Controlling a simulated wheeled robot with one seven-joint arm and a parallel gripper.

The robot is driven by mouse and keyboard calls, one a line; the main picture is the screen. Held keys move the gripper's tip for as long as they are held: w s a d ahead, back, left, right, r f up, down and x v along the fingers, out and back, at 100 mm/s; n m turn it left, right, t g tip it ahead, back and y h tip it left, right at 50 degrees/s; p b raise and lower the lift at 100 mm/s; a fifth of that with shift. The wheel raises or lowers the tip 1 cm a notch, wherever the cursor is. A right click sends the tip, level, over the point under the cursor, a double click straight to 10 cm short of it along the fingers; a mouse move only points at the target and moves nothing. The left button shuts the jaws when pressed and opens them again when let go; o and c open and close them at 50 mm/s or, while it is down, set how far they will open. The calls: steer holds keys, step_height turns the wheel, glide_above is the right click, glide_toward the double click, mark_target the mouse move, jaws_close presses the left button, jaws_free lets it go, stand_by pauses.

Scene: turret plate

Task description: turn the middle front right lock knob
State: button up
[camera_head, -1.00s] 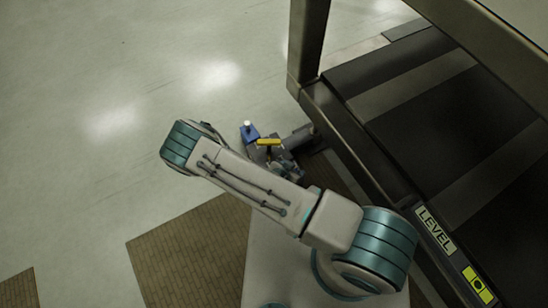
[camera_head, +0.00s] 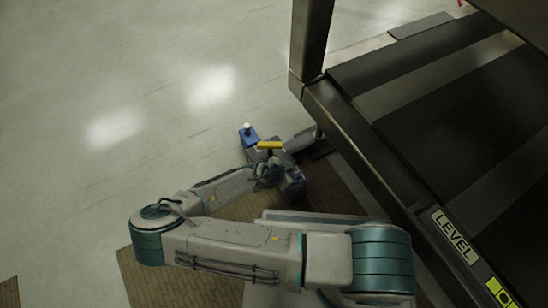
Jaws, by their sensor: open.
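A yellow bar-shaped handle (camera_head: 270,145) on a dark stem stands beyond the end of my arm. It could be the lock knob, but I cannot tell whether it is the middle front right one. A blue block with a white round top (camera_head: 248,134) is just left of it. My gripper (camera_head: 274,168) is at the end of my folded arm, close below the yellow handle in the picture. It is open, but its fingers are small, dark and hard to make out. I cannot tell whether they touch the handle.
A dark metal frame (camera_head: 365,150) with a post and a LEVEL label (camera_head: 454,236) fills the right side. A brown mat (camera_head: 165,275) is below my arm. The pale floor at left is clear.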

steer(key=shift+f, duration=0.15)
steer(key=p+v, duration=0.6)
steer(key=v, duration=0.9)
steer(key=s+d+r+g+y+p, duration=0.1)
steer(key=r+g+p, duration=0.2)
steer(key=r+p, duration=0.2)
steer(key=s+d+r+n+g+y+p, duration=0.1)
steer(key=r+g+p, duration=0.3)
steer(key=r, duration=0.8)
steer(key=shift+s+r+y+p, duration=0.3)
steer(key=shift+s+y+p, duration=0.2)
steer(key=shift+s+p, duration=0.3)
steer(key=shift+r, duration=0.1)
